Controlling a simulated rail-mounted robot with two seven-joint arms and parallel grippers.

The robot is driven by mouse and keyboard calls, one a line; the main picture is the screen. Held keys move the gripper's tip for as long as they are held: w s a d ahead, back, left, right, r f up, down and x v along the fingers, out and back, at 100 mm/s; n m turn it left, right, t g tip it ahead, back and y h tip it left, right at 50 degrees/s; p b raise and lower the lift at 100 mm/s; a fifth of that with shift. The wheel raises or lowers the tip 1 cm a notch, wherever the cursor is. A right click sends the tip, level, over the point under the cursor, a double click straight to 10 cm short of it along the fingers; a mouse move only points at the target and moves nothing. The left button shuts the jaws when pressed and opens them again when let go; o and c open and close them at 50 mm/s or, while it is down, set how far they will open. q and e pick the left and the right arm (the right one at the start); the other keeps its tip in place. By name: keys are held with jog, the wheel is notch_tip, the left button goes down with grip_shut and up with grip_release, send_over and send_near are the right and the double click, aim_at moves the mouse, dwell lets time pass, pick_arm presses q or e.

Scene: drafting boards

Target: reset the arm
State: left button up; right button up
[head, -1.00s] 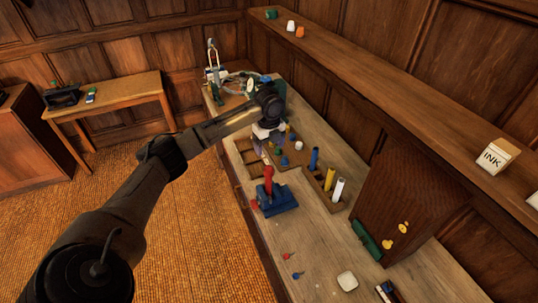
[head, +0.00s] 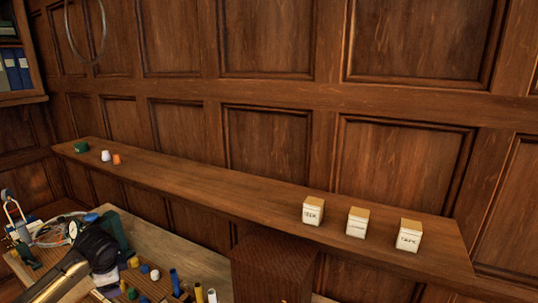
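My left arm comes in at the lower left corner, its dark wrist over the cluttered far end of the bench. My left gripper (head: 105,279) is pale and mostly hidden below the wrist. Its fingertips cannot be made out, so I cannot tell whether it is open or shut, or whether it holds anything. My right arm and gripper are not in view.
A wall shelf (head: 260,195) carries three labelled boxes, including the right one (head: 409,236), plus an orange item (head: 116,159), a white item (head: 105,156) and a green item (head: 81,147).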

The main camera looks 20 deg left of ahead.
pick_arm(q)
jog(key=w+d+r+n+t+y, duration=0.25)
jog(key=w+d+r+t, duration=0.2)
jog(key=d+r, duration=0.4)
jog(key=s+d+f+t+h+p, duration=0.1)
jog(key=s+d+t+p, duration=0.15)
jog(key=d, duration=0.45)
jog(key=s+d+f+t+h+p, duration=0.1)
jog(key=s+d+f, duration=0.15)
jog(key=d, duration=0.55)
jog(key=s+d+f+n+g+h+p, duration=0.1)
jog(key=s+d+f, duration=0.3)
jog(key=s, duration=0.6)
jog(key=s+d+f+n+g+h+p, duration=0.1)
jog(key=s+d+f+g+h+p, duration=0.1)
jog(key=s+f, duration=0.4)
jog(key=s+d+f+n+g+h+p, duration=0.1)
jog(key=s+d+f+g+p, duration=0.2)
jog(key=s+d, duration=0.4)
jog(key=s+f+p, duration=0.1)
jog(key=s+f, duration=0.1)
jog(key=s, duration=0.5)
jog(key=shift+f+g, duration=0.4)
jog(key=shift+s+n, duration=0.1)
jog(key=shift+n, duration=0.15)
